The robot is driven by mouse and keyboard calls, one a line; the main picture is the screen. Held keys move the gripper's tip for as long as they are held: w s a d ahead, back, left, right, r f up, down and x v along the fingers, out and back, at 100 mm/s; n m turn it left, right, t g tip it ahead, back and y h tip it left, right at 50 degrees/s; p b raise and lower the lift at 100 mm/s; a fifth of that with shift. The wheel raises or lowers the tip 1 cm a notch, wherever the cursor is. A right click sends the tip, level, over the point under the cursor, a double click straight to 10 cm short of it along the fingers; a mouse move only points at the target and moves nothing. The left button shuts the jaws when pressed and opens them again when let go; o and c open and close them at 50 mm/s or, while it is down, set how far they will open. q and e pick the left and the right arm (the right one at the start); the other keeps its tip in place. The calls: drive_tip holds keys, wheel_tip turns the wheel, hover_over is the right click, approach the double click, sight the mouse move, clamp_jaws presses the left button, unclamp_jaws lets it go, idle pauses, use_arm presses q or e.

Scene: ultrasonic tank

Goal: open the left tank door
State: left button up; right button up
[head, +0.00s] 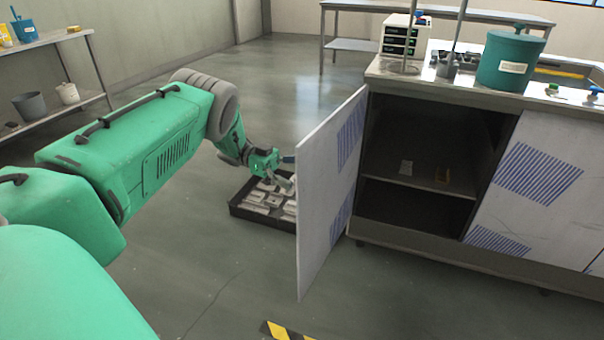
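The left tank door (328,190) is a pale panel with blue striped patches. It stands swung wide open, hinged at the left edge of the tank cabinet (445,92). The cabinet's left opening shows a dark inside with a shelf (425,178). My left gripper (286,172) is at the outer, left side of the door, close to its face. The door hides part of its fingers, so I cannot tell whether they touch the door or whether they are open. My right gripper is not in view.
A black tray (250,212) of pale pieces lies on the floor beneath my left gripper. A closed striped panel (545,190) covers the cabinet's right side. A green pot (510,62) stands on top. The floor before the door is clear, with a yellow-black strip (285,331).

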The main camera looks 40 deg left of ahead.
use_arm(q)
drive_tip(key=shift+s+a+f, duration=0.1)
drive_tip(key=shift+s+a, duration=0.05)
drive_tip(key=shift+a, duration=0.45)
drive_tip(key=shift+d, duration=0.2)
drive_tip(key=o, duration=1.6)
drive_tip(key=shift+c, duration=0.2)
drive_tip(key=shift+a, duration=0.1)
drive_tip(key=shift+a, duration=0.1)
drive_tip(key=s+a, duration=0.1)
drive_tip(key=a, duration=0.6)
drive_tip(key=shift+a, duration=0.25)
